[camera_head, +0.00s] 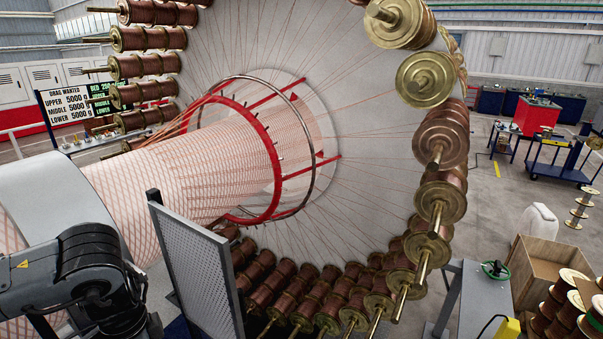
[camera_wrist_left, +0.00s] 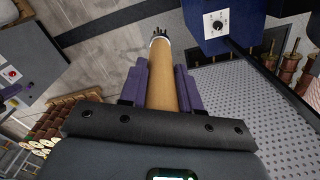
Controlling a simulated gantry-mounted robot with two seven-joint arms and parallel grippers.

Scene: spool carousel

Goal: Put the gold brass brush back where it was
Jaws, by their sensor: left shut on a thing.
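In the left wrist view, my left gripper (camera_wrist_left: 161,88) is shut on the brush (camera_wrist_left: 161,75). Its purple fingers press on both sides of the tan-gold handle. A pale collar and short dark bristles show at the far end of the brush, pointing away from the gripper. The near end of the handle is hidden by the gripper body. In the head view, a dark arm of mine comes in at the lower left, but its gripper and the brush are out of sight there. My right gripper is in neither view. I cannot make out an empty place for the brush.
A perforated panel (camera_head: 199,277) stands beside the large spool wheel (camera_head: 365,150) in the head view; it also shows in the wrist view (camera_wrist_left: 255,90). A blue box with a dial (camera_wrist_left: 222,30) is near the brush tip. A grey table (camera_head: 480,305) and wooden crate (camera_head: 547,262) stand right.

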